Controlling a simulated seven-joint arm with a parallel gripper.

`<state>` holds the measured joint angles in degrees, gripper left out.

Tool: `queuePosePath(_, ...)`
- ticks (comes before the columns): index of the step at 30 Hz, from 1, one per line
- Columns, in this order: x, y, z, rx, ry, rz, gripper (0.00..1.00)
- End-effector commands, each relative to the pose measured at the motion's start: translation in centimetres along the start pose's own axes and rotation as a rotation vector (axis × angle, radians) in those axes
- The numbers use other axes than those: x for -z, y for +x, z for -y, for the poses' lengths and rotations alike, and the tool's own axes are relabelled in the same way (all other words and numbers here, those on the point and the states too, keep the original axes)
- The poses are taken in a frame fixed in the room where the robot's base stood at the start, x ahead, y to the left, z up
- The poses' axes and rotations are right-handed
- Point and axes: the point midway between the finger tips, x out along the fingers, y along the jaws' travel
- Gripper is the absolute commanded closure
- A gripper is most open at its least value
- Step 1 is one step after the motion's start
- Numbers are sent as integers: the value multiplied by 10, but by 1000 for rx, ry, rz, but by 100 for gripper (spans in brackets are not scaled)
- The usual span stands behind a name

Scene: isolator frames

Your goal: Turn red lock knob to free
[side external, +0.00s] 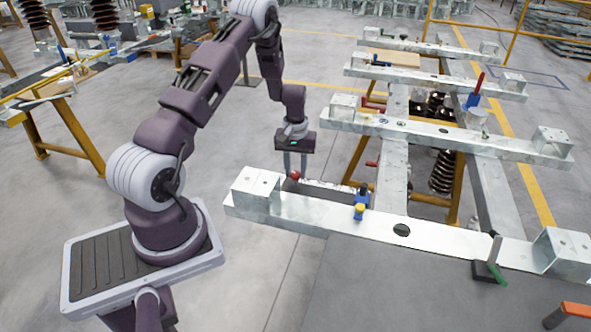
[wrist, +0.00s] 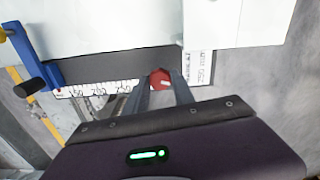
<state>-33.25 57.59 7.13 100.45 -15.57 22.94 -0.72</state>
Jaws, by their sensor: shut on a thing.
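The red lock knob (side external: 295,175) sits at the far side of the near galvanised beam, close to the beam's left end block. My gripper (side external: 296,172) reaches down to it from above, with its fingers at the knob. In the wrist view the red knob (wrist: 160,78) shows between the tips of my two fingers (wrist: 163,84), and the gripper is shut on it. A small white mark shows on the knob's face. The fingers hide part of its sides, and I cannot read its lock position.
The near beam (side external: 330,225) carries a blue clamp with a yellow knob (side external: 360,208) right of the red knob. The blue clamp also shows in the wrist view (wrist: 35,60), at left. A white printed label (wrist: 200,68) lies right of the fingers. A green-handled clamp (side external: 492,270) stands farther right.

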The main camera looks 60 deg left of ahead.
Motion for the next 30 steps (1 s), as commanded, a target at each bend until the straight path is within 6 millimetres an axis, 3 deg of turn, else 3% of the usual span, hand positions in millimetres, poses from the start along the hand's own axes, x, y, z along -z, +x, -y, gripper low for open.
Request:
queuePosePath(13, 1, -1, -1, -2, -271, -3, 100)
queuePosePath(30, 1, -1, 0, -2, -340, -3, 100)
